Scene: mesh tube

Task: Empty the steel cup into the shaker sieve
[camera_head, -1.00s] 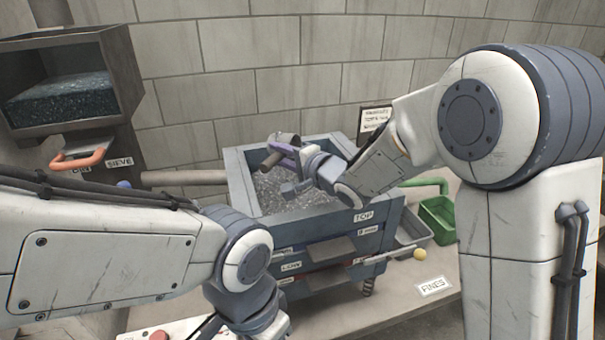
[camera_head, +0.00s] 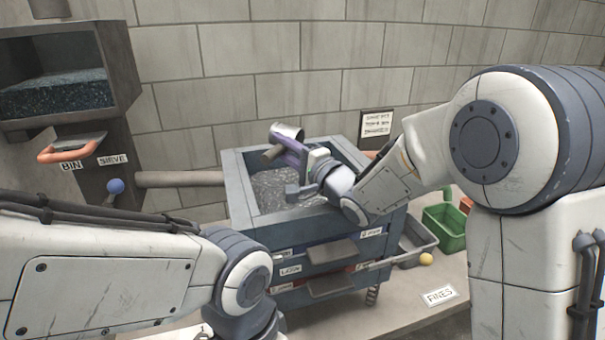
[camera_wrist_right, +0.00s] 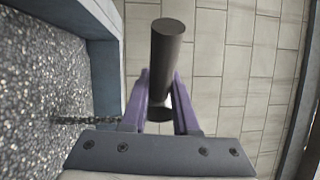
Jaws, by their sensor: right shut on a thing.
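The steel cup (camera_head: 288,132) is a shiny cylinder with a dark bar handle (camera_head: 271,153), held over the sieve in the head view. My right gripper (camera_head: 291,150) has purple fingers shut on the dark handle, which also shows in the right wrist view (camera_wrist_right: 166,60). The cup's mouth and contents cannot be made out. A thin dark grainy streak (camera_wrist_right: 85,120) lies between gravel and gripper in the wrist view. My left gripper is out of view.
A dark bin (camera_head: 118,70) with dark grains and an orange handle (camera_head: 70,152) stands at the left. A pipe (camera_head: 180,179) runs to the sieve. A grey tray (camera_head: 415,243) and green bin (camera_head: 444,226) stand right, near a FINES label (camera_head: 440,296). A block wall is behind.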

